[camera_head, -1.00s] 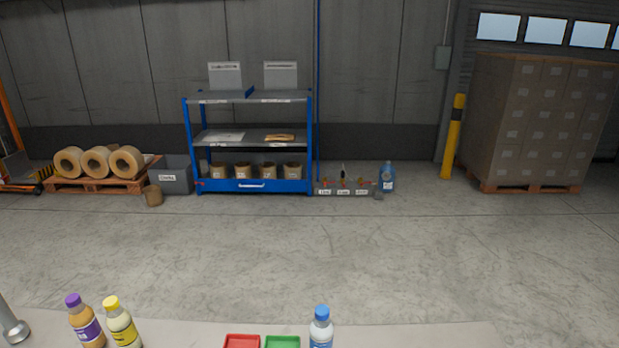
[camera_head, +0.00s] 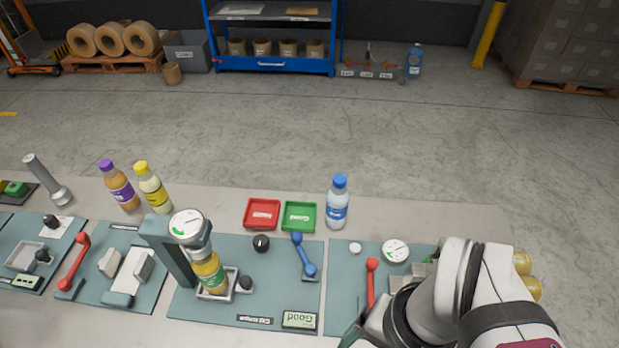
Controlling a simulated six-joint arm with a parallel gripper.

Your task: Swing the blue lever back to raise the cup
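The blue lever (camera_head: 304,256) stands on the right part of the middle teal station mat (camera_head: 270,305). Its round knob points away from me and slightly left of its pivot base. To its left, a bottle with yellow-orange content (camera_head: 209,272) stands upright in a grey square holder (camera_head: 231,293). A grey cup-like head (camera_head: 198,243) sits over the bottle top, under a round white gauge (camera_head: 187,226) on a dark column; I cannot tell if it touches the bottle. My arm shows at the lower right, away from the lever. My gripper's fingers do not show.
Red (camera_head: 262,228) and green (camera_head: 300,231) trays and a blue-capped bottle (camera_head: 337,212) stand behind the lever. A black knob (camera_head: 261,243) is left of it. A red lever (camera_head: 371,284) stands between it and my arm. A "Good" display (camera_head: 300,320) is in front.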

